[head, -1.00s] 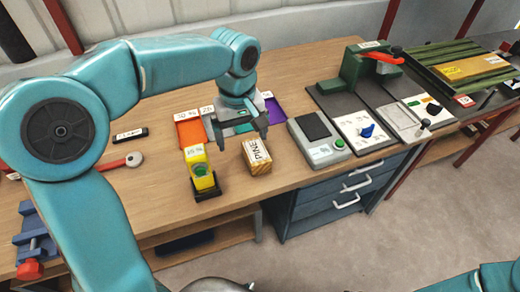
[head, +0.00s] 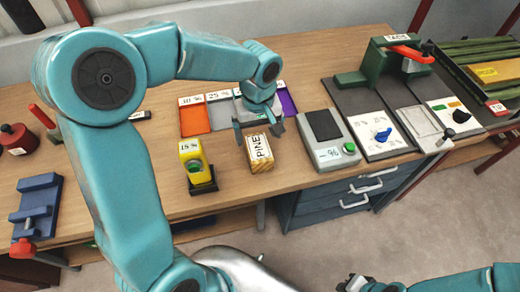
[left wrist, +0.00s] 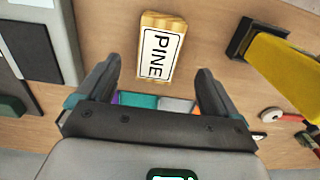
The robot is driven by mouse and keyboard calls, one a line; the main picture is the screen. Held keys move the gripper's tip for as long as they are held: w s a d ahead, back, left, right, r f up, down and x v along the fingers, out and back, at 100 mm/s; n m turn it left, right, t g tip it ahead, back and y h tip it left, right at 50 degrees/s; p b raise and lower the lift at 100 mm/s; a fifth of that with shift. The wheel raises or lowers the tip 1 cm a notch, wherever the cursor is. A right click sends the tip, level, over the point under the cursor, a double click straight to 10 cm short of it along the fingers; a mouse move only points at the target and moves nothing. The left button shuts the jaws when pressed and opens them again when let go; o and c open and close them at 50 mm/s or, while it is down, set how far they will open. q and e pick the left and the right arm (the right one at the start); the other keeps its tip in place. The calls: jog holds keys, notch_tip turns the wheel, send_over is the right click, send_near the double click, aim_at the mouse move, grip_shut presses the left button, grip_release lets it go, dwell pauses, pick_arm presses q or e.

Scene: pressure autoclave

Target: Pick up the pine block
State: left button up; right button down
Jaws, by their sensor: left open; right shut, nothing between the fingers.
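The pine block (head: 260,153) is a small wooden block with a white PINE label. It stands on the wooden bench near the front edge, and it also shows in the left wrist view (left wrist: 160,48), ahead of the fingers. My left gripper (head: 258,130) is open and empty, just behind and above the block in the head view. In the left wrist view its fingers (left wrist: 158,74) lie to either side of the block's line, apart from it. My right gripper (head: 356,284) is shut and empty at the bottom edge, low in front of the bench, partly cut off.
A yellow 15 % meter (head: 194,165) stands close left of the block. A grey scale (head: 328,140) stands to its right. Orange (head: 194,119) and purple (head: 287,102) trays lie behind. A blue vise (head: 37,205) is at far left. Drawers (head: 345,195) are below the bench.

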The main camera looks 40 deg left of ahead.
aim_at(258, 147)
pick_arm(q)
jog(key=f, duration=0.5)
jog(key=f+p, duration=0.1)
jog(key=f, duration=0.1)
jog(key=shift+w+a+f, duration=0.2)
jog(key=shift+w+f, duration=0.1)
jog(key=shift+f, duration=0.05)
jog(key=shift+s+r, duration=0.1)
jog(key=shift+s, duration=0.05)
jog(key=c, duration=1.2)
jog(key=shift+o, duration=0.2)
